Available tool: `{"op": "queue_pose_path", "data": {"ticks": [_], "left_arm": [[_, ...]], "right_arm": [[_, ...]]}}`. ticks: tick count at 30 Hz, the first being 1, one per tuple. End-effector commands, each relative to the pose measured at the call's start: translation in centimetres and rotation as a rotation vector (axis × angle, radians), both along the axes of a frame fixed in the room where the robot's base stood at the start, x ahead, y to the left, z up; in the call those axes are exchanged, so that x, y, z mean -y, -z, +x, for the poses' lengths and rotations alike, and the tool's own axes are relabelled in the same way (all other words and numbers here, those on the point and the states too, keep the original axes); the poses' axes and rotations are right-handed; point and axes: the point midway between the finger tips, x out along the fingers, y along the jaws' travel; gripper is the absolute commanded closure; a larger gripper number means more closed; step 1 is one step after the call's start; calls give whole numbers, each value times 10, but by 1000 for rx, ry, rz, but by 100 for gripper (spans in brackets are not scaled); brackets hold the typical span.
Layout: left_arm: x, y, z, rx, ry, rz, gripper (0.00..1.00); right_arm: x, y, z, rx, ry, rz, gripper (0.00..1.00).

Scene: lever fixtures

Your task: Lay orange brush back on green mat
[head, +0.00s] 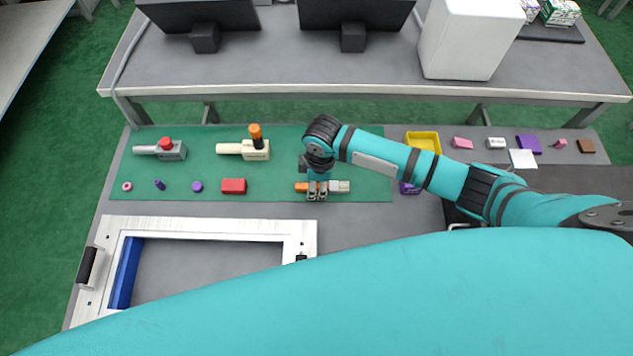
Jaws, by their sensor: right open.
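The green mat (310,147) lies along the left and middle of the near grey table. The orange brush (301,187), orange at its left end and pale grey at its right, is at the mat's lower right part, level and lying left to right. My right gripper (317,194) points down over the brush's middle, with its open fingers at the brush and hiding that part. Whether the brush rests fully on the mat is hard to tell. My left gripper is not in view.
On the mat are a red-knobbed lever fixture (172,150), an orange-knobbed one (255,150), a red block (233,186) and small purple pieces. A white frame (210,222) lies in front. A yellow tray (423,141) and small items stand right, partly behind my arm.

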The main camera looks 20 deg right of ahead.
Motion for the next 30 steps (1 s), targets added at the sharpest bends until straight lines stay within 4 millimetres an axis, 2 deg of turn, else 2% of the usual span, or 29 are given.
{"op": "queue_pose_path", "data": {"ticks": [5,12,18,23,30], "left_arm": [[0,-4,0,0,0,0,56],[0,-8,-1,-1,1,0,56],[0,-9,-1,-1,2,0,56],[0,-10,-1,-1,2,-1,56],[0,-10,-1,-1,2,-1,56]], "right_arm": [[1,-26,1,5,-1,3,58],[4,-79,0,4,-2,3,58],[6,-110,-1,2,0,1,58],[6,-120,-2,0,0,1,58],[6,-121,-2,0,1,1,58]]}}
